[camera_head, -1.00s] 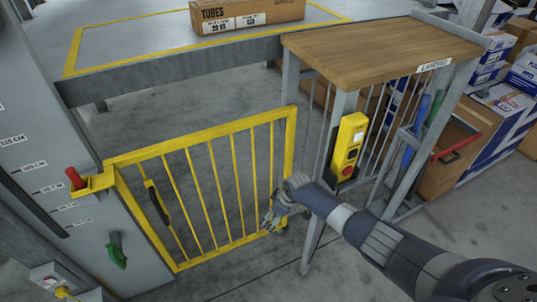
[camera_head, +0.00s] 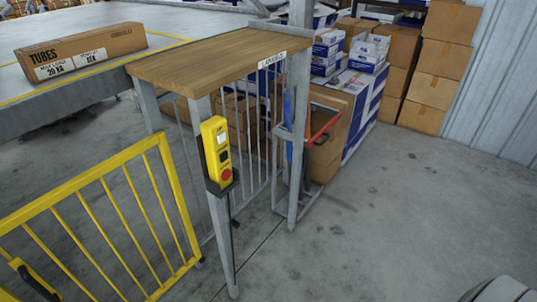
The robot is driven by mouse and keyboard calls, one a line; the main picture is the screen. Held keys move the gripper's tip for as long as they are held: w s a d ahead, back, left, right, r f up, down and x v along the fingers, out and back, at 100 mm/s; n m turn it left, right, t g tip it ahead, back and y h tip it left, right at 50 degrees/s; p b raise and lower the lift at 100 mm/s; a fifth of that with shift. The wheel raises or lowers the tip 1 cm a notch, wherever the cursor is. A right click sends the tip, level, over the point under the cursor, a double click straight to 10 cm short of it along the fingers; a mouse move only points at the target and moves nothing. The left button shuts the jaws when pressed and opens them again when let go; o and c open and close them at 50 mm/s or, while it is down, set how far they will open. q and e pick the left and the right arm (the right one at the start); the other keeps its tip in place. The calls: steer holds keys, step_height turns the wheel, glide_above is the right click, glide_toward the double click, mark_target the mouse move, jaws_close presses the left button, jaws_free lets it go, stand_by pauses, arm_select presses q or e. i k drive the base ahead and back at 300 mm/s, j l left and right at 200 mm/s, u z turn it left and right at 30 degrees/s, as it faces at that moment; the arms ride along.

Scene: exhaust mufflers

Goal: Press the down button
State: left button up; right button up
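The yellow control box (camera_head: 209,142) hangs upright on the front leg of the wood-topped stand. On its face are a pale button or label (camera_head: 221,139) at the top, a dark button (camera_head: 223,156) in the middle and a red round button (camera_head: 226,174) at the bottom. Markings on the buttons are too small to read, so I cannot tell which is down. Neither of my grippers is in view. Only a grey rounded piece, apparently of my arm, shows at the bottom right corner. Nothing touches the control box.
A yellow barred gate (camera_head: 92,186) stands at the left, beside the wooden-topped stand (camera_head: 205,60). A long "TUBES" carton (camera_head: 85,50) lies on the platform at the upper left. Stacked cartons (camera_head: 432,75) stand at the back. The concrete floor at the right is clear.

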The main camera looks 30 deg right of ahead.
mark_target(224, 156)
steer(key=i+j+z, duration=0.1)
steer(key=z, duration=0.3)
steer(key=i+j+z, duration=0.2)
steer(key=z, duration=0.15)
steer(key=i+j+z, duration=0.25)
steer(key=z, duration=0.15)
steer(key=i+j+z, duration=0.15)
steer(key=z, duration=0.2)
steer(key=j, duration=0.1)
